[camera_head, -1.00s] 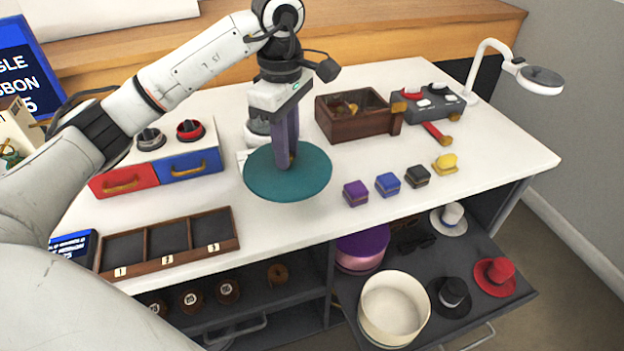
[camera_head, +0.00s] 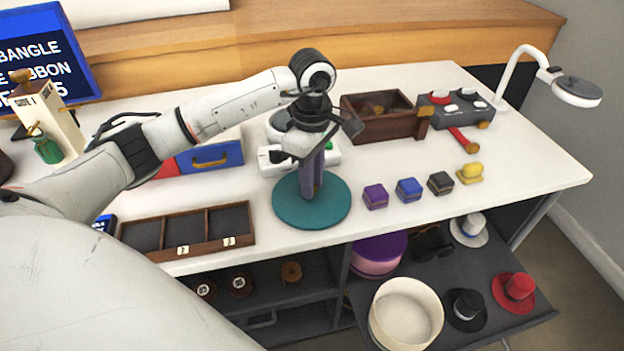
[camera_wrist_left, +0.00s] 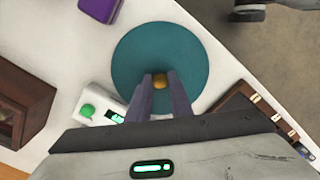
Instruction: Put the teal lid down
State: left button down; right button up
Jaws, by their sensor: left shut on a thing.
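The teal lid (camera_head: 292,212) is a flat round disc with a small gold knob (camera_wrist_left: 160,80) at its middle. It lies level at the front of the white table, left of the purple box. I cannot tell whether it touches the table top or hangs just above it. My left gripper (camera_head: 311,190) points straight down over the lid, shut on the knob. The left wrist view also shows the lid (camera_wrist_left: 160,45) under the two fingers. My right gripper is not in view.
Small purple (camera_head: 375,197), blue (camera_head: 409,190), black and yellow boxes stand right of the lid. A compartment tray (camera_head: 190,250) is at left, a white device with a green button (camera_wrist_left: 87,110) behind. An open drawer (camera_head: 515,325) below holds hats and a cream round box (camera_head: 407,312).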

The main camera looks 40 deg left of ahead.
pick_arm(q)
jog(key=shift+f, duration=0.15)
jog(key=c, duration=1.6)
grip_release()
